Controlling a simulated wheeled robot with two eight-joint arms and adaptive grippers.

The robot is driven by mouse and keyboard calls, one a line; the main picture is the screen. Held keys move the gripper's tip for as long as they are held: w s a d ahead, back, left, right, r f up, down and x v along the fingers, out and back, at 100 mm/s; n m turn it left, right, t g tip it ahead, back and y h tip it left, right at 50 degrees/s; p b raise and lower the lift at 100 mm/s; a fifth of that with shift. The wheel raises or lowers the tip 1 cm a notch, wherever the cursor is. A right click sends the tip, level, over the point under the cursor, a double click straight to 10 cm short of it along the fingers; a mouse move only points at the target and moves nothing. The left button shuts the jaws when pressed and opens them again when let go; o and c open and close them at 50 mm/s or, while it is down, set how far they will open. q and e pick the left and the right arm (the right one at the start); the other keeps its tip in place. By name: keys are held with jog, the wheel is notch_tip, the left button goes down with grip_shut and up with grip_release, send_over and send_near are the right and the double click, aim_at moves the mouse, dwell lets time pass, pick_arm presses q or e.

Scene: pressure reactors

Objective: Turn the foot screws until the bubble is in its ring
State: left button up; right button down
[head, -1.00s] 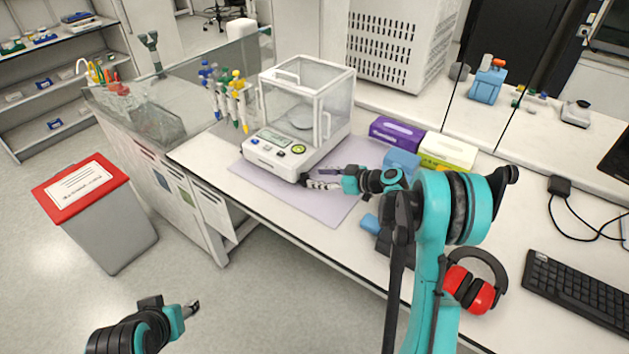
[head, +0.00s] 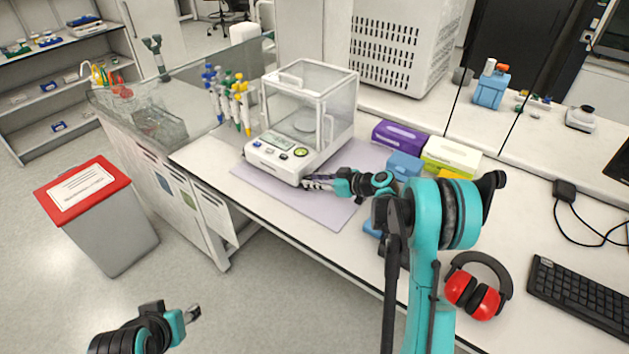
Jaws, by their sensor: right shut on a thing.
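The white balance (head: 290,150) with a clear glass draft shield stands on a pale lilac mat (head: 325,212). On its front panel are a display, several buttons and a round yellow-green spot (head: 301,152), which looks like the bubble level. The bubble is too small to place against its ring. My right gripper (head: 308,183) is low at the balance's front right corner, shut on the foot screw there, which its fingers hide. The other foot screws cannot be made out. My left gripper (head: 193,314) is over the floor, away from the bench; its fingers are too small to read.
Pipettes on a stand (head: 232,100) are just left of the balance. A purple box (head: 400,136), a white and green box (head: 450,156) and a blue box (head: 404,164) lie to its right, near my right arm. Red ear defenders (head: 475,295) and a keyboard (head: 578,295) lie farther right.

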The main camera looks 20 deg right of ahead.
jog(key=m+h, duration=0.1)
jog(key=m+t+h, duration=0.1)
jog(key=a+m+t+h, duration=0.1)
jog(key=shift+s+m+h+b, duration=0.3)
jog(key=shift+m+h+b, duration=0.1)
jog(key=shift+a+m+t+h, duration=0.15)
jog(key=shift+m+t+h, duration=0.35)
jog(key=shift+m+h, duration=0.45)
jog(key=c, duration=1.2)
grip_release()
